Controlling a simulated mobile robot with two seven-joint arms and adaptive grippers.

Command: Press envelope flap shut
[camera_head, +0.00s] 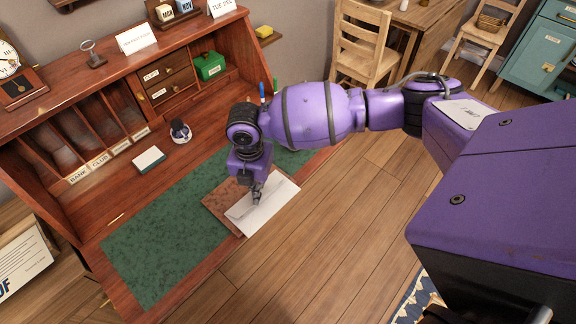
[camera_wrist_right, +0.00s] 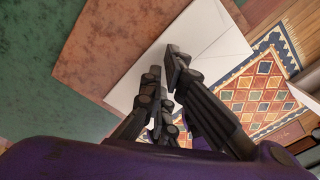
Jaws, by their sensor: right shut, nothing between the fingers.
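The white envelope (camera_head: 278,206) lies partly on a brown board (camera_head: 219,204) at the front edge of the desk, with one end past the board. A fold line runs across it; I cannot tell whether the flap lies fully flat. My right gripper (camera_head: 257,198) points down over the envelope, shut and empty, its fingertips at or just above the paper. In the right wrist view the envelope (camera_wrist_right: 218,42) lies beyond the fingertips (camera_wrist_right: 165,68), and the fingers hide part of it. Contact cannot be told. My left gripper is not in view.
A green desk mat (camera_head: 150,245) lies under the board. A white-topped box (camera_head: 149,159) and a small round stamp-like item (camera_head: 180,131) stand further back, before the upright slots and drawers. Pens (camera_head: 262,92) stand near my arm. A patterned rug (camera_wrist_right: 255,90) lies below the desk edge.

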